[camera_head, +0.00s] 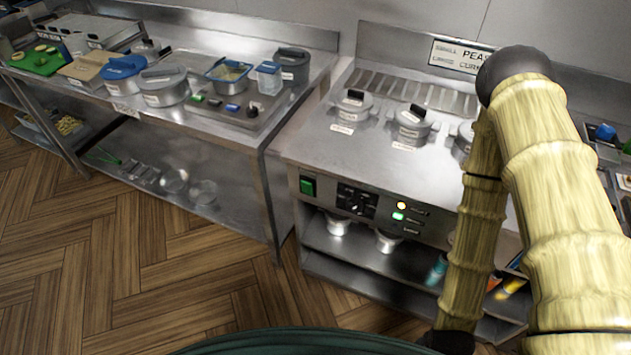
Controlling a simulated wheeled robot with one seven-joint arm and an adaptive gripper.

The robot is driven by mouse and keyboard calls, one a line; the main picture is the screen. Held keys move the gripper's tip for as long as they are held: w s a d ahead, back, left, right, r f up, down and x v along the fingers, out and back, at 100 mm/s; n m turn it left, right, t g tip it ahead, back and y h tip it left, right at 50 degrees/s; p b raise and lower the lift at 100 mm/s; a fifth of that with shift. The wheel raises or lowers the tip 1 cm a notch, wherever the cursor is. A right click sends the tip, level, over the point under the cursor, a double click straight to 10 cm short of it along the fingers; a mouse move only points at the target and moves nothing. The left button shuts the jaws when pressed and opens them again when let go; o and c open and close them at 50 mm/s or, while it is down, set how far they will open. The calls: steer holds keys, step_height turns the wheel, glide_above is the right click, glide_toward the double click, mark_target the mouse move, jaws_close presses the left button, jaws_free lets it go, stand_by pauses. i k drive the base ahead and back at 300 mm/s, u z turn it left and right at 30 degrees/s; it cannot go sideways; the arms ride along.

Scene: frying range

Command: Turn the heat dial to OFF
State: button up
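The heat dial (354,208) seems to be the small knob on the black square panel at the front of the steel range (345,160). Its marks and pointer are too small to read. My arm comes in from the right, bends at a dark joint at the top, and runs down in front of the range's right part. A dark joint shows at its lower end by the bottom edge. My gripper is not in view, so its state does not show.
A green switch (307,186) sits left of the dial panel, and lit amber (401,205) and green (398,216) lamps sit right of it. Lidded pots (412,122) stand on top. A steel counter (225,135) stands left. The wooden floor (150,270) in front is clear.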

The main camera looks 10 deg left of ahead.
mark_target(354, 204)
steer(key=z, duration=1.45)
steer(key=k, duration=1.2)
steer(key=u, duration=1.45)
